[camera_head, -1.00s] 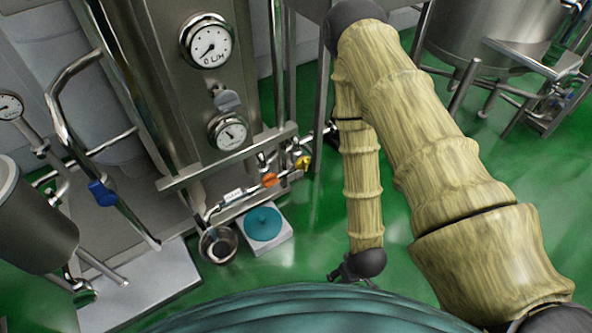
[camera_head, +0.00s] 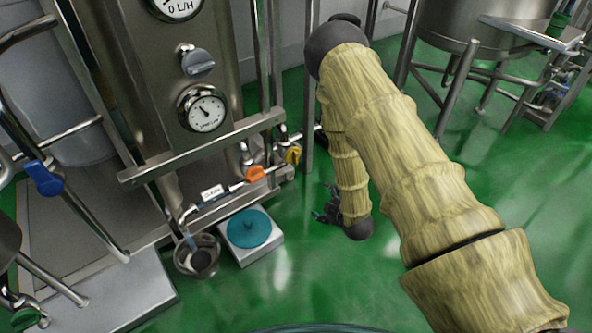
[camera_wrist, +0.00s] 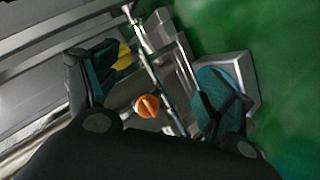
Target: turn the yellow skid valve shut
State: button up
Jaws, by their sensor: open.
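The yellow skid valve (camera_head: 292,155) is a small yellow handle at the right end of a thin pipe, low on the steel skid. It also shows in the wrist view (camera_wrist: 124,57), just inside my left finger and partly hidden by it. My gripper (camera_head: 328,208) is small and dark in the head view, below and right of the valve and apart from it. In the wrist view the two fingers (camera_wrist: 158,85) are wide apart, with nothing held between them.
An orange valve (camera_head: 256,174) sits left of the yellow one on the same pipe. A steel pot (camera_head: 197,266) stands under the spout, beside a white scale (camera_head: 262,252) with a teal disc (camera_head: 249,228).

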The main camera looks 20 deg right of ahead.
aim_at(297, 160)
jog(key=w+a+n+t+y+b, duration=0.1)
jog(key=w+n+b, duration=0.2)
jog(key=w+b, duration=0.3)
jog(key=w+f+n+t+y+b, duration=0.1)
jog(key=w+n+t+y+b, duration=0.1)
jog(key=w+b, duration=0.4)
jog(key=w+a+f+n+t+y+b, duration=0.1)
jog(key=w+n+b, duration=0.4)
jog(key=w, duration=0.7)
jog(key=shift+a+t+y+b, duration=0.3)
jog(key=shift+t+y+b, duration=0.2)
jog(key=shift+t+b, duration=0.3)
jog(key=shift+b+x, duration=0.4)
jog(key=shift+x, duration=0.55)
jog(key=shift+r, duration=0.1)
jog(key=shift+c, duration=0.2)
jog(key=c, duration=0.8)
